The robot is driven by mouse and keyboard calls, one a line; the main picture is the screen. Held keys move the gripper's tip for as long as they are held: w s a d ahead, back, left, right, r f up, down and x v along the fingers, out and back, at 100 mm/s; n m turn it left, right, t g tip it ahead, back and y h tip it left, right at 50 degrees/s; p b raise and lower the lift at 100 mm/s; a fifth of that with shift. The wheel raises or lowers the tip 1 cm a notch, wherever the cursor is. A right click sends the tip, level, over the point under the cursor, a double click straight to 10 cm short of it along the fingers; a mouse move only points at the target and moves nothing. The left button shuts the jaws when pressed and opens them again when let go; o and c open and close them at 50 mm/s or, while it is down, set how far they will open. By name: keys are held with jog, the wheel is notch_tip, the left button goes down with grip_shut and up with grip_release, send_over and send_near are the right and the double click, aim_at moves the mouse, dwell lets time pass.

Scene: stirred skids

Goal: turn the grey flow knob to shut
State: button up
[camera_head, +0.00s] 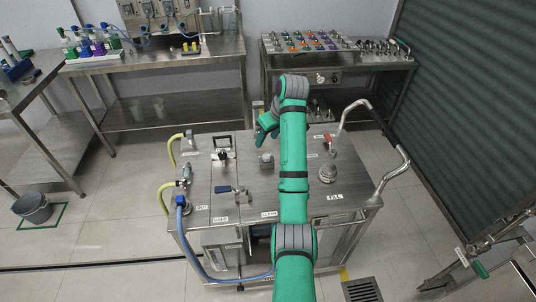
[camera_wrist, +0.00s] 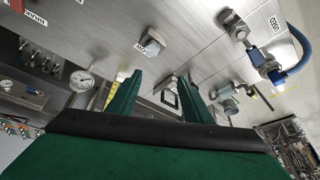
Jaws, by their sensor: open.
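The grey flow knob (camera_head: 266,159) stands on the steel top of the skid, left of my arm in the head view. In the wrist view a squarish grey knob (camera_wrist: 151,42), which looks like the same one, sits beside a small white label, beyond the fingertips. My gripper (camera_head: 263,132) is above the skid's far part, tilted down to the left. In the wrist view my gripper (camera_wrist: 163,75) has its two green fingers apart with nothing between them. It does not touch the knob. Which way the knob is set is too small to tell.
A blue-handled valve (camera_head: 231,190), a black-handled fitting (camera_head: 222,155) and a red-handled valve (camera_head: 328,142) stand on the skid top. A blue hose (camera_head: 184,240) hangs at its left side. Bent metal rails (camera_head: 392,176) rise at the right. Benches stand behind.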

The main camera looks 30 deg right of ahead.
jog(key=v, duration=1)
jog(key=shift+r, duration=0.25)
jog(key=shift+s, duration=0.15)
jog(key=m+h, duration=0.1)
jog(key=m, duration=0.2)
send_near(267, 156)
jog(key=x, duration=0.8)
jog(key=shift+f, duration=0.15)
jog(key=shift+c, duration=0.7)
jog(key=c, duration=0.9)
